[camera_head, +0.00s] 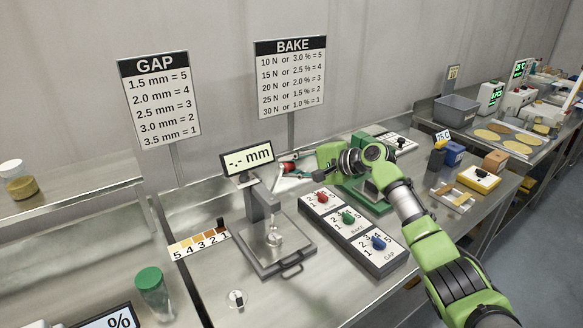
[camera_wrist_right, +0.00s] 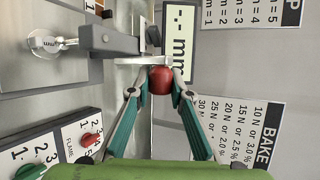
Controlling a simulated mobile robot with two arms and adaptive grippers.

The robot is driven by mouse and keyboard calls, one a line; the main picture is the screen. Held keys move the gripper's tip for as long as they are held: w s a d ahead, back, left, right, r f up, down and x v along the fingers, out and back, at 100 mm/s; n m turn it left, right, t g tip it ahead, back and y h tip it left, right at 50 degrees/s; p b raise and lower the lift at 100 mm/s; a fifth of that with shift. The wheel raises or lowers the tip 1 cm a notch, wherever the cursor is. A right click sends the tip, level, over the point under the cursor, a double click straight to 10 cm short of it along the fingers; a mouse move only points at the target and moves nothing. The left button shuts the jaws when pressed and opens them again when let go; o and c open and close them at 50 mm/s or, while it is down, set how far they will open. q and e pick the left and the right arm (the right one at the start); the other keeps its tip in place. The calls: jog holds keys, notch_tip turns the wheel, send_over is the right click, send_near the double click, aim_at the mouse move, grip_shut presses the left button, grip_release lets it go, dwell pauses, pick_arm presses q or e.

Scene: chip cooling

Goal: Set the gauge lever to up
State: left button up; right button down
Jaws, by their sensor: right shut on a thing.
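The gauge (camera_head: 263,205) stands on the bench in the head view, with a flat base, an upright post and a display (camera_head: 247,160) reading "-.- mm". The gauge lever has a red knob (camera_wrist_right: 160,79), seen in the right wrist view in front of a light grey bar. My right gripper (camera_wrist_right: 160,88) is shut on this red knob, with a teal finger on each side. In the head view my right gripper (camera_head: 291,168) reaches behind the gauge from the right. The lever's exact angle is hard to tell. My left gripper is out of view.
A panel (camera_head: 376,268) with red, green and blue knobs lies right of the gauge. A colour strip (camera_head: 187,246) and a green-capped jar (camera_head: 151,290) are to the left. GAP and BAKE signs stand behind. The bench in front of the gauge is mostly clear.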

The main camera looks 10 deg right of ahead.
jog(key=shift+a, duration=0.15)
jog(key=c, duration=1.8)
grip_release()
jog(key=v, duration=1.2)
